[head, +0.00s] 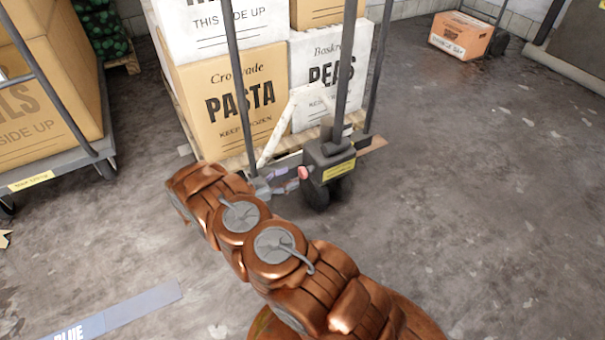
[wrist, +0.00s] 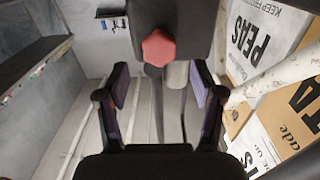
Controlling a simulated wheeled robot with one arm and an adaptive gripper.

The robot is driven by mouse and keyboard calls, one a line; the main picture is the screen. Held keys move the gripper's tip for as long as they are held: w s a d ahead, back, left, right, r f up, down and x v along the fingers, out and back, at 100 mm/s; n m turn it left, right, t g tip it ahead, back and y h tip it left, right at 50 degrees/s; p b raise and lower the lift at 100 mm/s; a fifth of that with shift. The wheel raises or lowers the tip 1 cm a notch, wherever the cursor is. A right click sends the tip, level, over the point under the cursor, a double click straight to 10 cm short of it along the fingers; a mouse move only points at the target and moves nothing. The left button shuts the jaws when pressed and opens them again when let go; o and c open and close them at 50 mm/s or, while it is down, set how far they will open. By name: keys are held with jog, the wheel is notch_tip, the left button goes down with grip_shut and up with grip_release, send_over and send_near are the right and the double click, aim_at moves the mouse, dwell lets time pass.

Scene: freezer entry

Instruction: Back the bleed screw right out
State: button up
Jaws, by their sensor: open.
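The bleed screw has a red hex head (wrist: 158,47) and sits on the dark pump body (wrist: 142,14) in the wrist view. In the head view it shows as a small reddish spot (head: 303,172) on the left side of the pallet jack's black pump unit (head: 322,156). My gripper (wrist: 158,84) is open, with one finger on each side of the picture's middle. The screw head appears centred between the fingers but above the fingertips in the picture, and nothing is between the pads. In the head view my gripper (head: 278,180) is close to the screw, partly hidden by my arm.
The pallet jack's handle (head: 347,70) rises from the pump unit. Behind it stand stacked cartons, including a PASTA box (head: 225,105) and a PEAS box (head: 315,85). A loaded cart (head: 70,160) is at left.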

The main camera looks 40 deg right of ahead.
aim_at(300, 172)
jog(key=shift+s+d+b, duration=0.15)
jog(key=shift+d+b, duration=0.35)
jog(key=shift+d, duration=1)
jog(key=shift+s+d+b, duration=0.15)
jog(key=shift+d+b, duration=0.35)
jog(key=shift+d, duration=1)
jog(key=shift+c, duration=0.4)
jog(key=c, duration=1.1)
jog(key=shift+o, duration=0.2)
jog(key=p, duration=0.4)
jog(key=shift+r+n, duration=0.25)
jog(key=shift+n, duration=0.15)
